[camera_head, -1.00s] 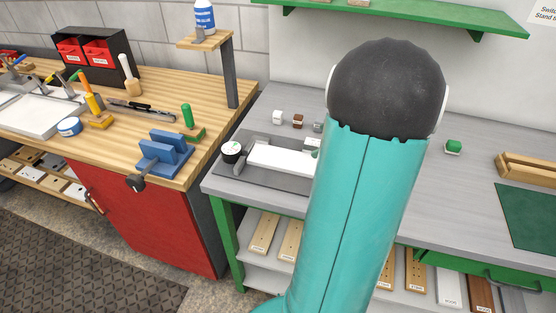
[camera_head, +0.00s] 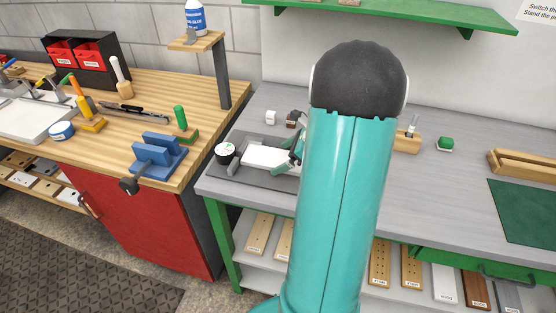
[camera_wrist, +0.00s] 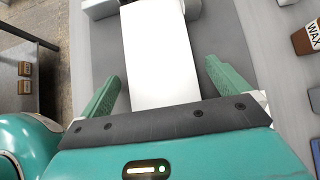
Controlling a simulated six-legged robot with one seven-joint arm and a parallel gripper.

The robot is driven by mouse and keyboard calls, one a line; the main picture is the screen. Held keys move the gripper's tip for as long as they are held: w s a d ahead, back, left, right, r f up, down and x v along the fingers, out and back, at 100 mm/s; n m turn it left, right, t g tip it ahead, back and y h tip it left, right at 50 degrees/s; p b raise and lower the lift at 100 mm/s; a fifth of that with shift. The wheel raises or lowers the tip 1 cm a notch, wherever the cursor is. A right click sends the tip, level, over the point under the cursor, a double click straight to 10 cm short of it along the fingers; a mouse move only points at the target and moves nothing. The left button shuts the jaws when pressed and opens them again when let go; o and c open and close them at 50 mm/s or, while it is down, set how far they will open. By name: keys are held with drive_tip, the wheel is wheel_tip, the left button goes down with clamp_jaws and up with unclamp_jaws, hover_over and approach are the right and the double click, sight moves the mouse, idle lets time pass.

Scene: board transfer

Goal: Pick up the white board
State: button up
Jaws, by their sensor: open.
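The white board (camera_head: 268,157) lies on a dark grey mat (camera_head: 232,170) on the grey bench, left of my teal arm. Part of its right side is hidden by my gripper and arm in the head view. In the wrist view the white board (camera_wrist: 158,50) runs away from me, its far part between light grey blocks (camera_wrist: 100,8). My gripper (camera_wrist: 161,70) is open, with one teal finger on each side of the board and a gap on both sides. My gripper also shows at the board's right end in the head view (camera_head: 291,154).
A wooden block (camera_head: 407,143) and green object (camera_head: 445,144) stand right of my arm, with clear bench around.

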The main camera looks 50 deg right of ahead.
drive_tip(key=shift+w+f, duration=0.1)
drive_tip(key=shift+c, duration=0.4)
drive_tip(key=c, duration=1.1)
drive_tip(key=shift+c, duration=0.3)
drive_tip(key=shift+r, duration=0.45)
wheel_tip(320, 180, up, 2)
drive_tip(key=shift+r, duration=0.1)
drive_tip(key=s+a+r, duration=1)
drive_tip(key=shift+w, duration=0.1)
